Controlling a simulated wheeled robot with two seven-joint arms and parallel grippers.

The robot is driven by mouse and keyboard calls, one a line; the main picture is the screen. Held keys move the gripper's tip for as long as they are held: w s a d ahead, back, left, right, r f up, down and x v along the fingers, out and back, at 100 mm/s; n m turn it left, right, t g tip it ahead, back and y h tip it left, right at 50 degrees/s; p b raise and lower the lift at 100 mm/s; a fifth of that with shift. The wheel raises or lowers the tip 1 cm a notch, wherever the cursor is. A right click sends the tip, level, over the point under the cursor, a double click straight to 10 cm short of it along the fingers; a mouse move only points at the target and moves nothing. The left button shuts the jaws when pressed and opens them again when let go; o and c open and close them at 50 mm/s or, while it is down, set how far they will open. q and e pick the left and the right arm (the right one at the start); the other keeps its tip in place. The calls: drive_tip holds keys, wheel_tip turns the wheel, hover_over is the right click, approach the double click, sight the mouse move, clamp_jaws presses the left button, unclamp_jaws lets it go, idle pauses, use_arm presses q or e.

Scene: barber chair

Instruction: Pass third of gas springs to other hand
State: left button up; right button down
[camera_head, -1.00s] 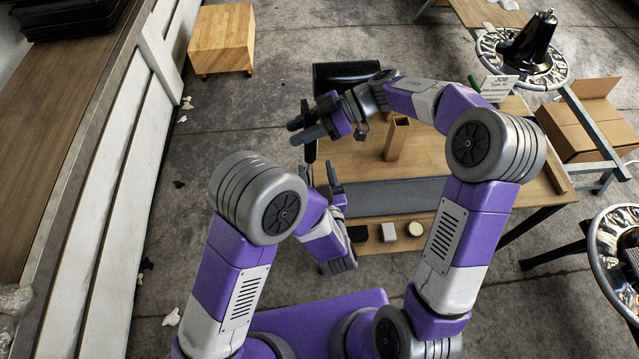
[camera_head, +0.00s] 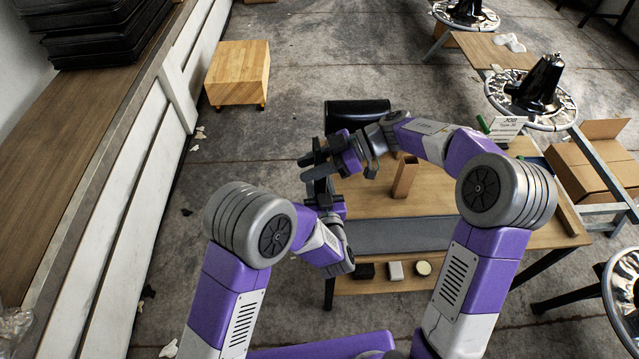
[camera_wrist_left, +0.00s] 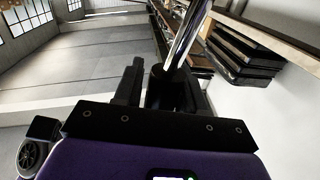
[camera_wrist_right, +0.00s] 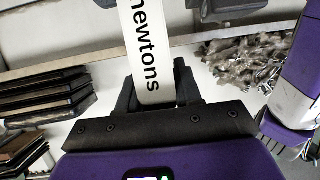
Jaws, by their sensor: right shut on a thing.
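A gas spring is between my grippers; it is too small and dark to tell apart in the head view. In the right wrist view, its white label (camera_wrist_right: 152,45) reading "newtons" stands between the fingers. My right gripper (camera_head: 312,166) is shut on this spring. My left gripper (camera_head: 325,187) is just below the right one, very close to it. In the left wrist view, the spring's chrome rod (camera_wrist_left: 188,36) rises from a dark cylindrical part between the left fingers. Whether those fingers press on it is unclear.
A wooden table (camera_head: 440,190) with an upright wooden block (camera_head: 405,177) lies beyond my arms. A black cylinder (camera_head: 357,114) is behind the grippers. A wooden box (camera_head: 238,74) stands on the floor, and a long counter (camera_head: 75,160) runs along the left.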

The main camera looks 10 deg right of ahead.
use_arm(q)
drive_tip(key=shift+d, duration=0.1)
clamp_jaws()
use_arm(e)
drive_tip(key=shift+r, duration=0.1)
use_arm(q)
drive_tip(key=shift+r, duration=0.1)
use_arm(e)
drive_tip(key=c, duration=0.7)
unclamp_jaws()
drive_tip(key=shift+d, duration=0.1)
